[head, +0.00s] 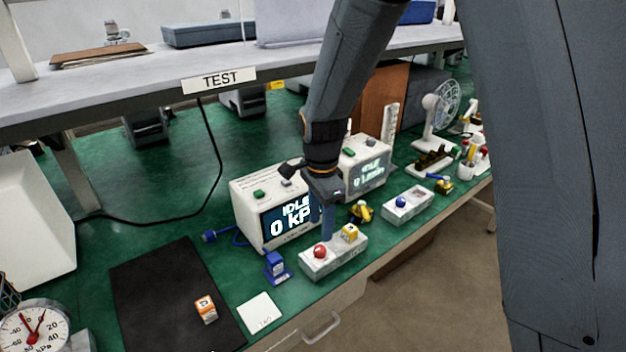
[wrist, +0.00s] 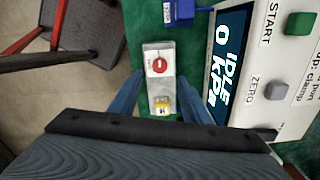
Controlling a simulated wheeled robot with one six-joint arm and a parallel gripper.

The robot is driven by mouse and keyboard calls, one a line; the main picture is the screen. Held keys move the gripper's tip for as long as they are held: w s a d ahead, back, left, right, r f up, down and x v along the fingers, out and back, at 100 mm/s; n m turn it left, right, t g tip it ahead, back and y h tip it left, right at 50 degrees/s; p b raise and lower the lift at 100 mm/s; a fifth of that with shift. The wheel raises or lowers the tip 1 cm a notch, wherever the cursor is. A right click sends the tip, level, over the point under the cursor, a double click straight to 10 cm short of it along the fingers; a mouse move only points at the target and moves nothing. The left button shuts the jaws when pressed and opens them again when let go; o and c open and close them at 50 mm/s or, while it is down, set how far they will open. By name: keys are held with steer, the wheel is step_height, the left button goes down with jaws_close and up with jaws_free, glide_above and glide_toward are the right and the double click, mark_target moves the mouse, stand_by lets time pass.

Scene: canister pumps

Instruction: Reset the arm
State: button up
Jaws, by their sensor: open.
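Nothing is held between the fingers. I cannot tell the exact height of the fingertips above the box.
A white pump unit (head: 262,212) reading "IDLE 0 kP" stands behind the box, with a second unit (head: 366,165) to its right. A blue part (head: 277,266) stands left of the box. A black mat (head: 165,300) bears an orange-and-white block (head: 206,309). A shelf (head: 120,85) overhangs behind.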

steer(key=s+d+r+n, duration=0.2)
steer(key=s+d+n, duration=0.4)
steer(key=s+d, duration=0.1)
steer(key=s+d+r+n+t, duration=0.1)
steer(key=s+d+r+n, duration=0.1)
steer(key=s+d+n, duration=0.4)
steer(key=shift+s+d+r+n+b, duration=0.4)
steer(key=shift+d+n, duration=0.15)
steer(key=shift+n, duration=0.25)
